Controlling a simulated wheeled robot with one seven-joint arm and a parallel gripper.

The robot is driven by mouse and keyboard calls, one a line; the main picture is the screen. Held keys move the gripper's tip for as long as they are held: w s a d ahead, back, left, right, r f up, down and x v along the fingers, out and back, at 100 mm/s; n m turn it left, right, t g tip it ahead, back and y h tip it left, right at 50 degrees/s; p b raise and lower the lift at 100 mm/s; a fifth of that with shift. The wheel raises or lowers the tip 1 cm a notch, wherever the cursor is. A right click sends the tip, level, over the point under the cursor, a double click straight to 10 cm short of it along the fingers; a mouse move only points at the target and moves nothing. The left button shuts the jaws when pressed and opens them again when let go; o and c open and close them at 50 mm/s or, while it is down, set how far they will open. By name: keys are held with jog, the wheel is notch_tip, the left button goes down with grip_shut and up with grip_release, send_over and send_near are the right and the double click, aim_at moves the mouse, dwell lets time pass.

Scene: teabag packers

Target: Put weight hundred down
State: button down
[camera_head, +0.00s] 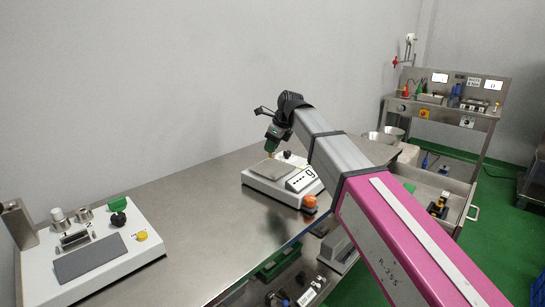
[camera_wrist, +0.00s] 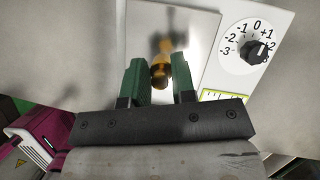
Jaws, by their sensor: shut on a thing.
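My gripper (camera_wrist: 157,66) is shut on a brass-coloured weight (camera_wrist: 160,76), which sits between its two green fingers in the wrist view. The weight is over the bare metal plate (camera_wrist: 196,28) of a white scale (camera_wrist: 274,18) with a black dial, and a blurred reflection shows in the plate. I cannot tell whether the weight touches the plate. In the head view my gripper (camera_head: 272,143) points down over the scale (camera_head: 262,184) and its plate (camera_head: 267,169). The weight's marking cannot be read.
The scale stands on a steel table (camera_head: 200,215). A white device (camera_head: 130,250) with knobs stands at the table's left. The table between is clear. A steel cart (camera_head: 455,135) stands at the back right.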

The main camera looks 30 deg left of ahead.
aim_at(272, 156)
jog(key=shift+w+f, duration=0.15)
jog(key=shift+f, duration=2)
jog(key=shift+f, duration=0.15)
jog(key=c, duration=0.9)
grip_release()
jog(key=shift+c, duration=0.2)
jog(key=v, duration=1.2)
jog(key=shift+r, duration=0.25)
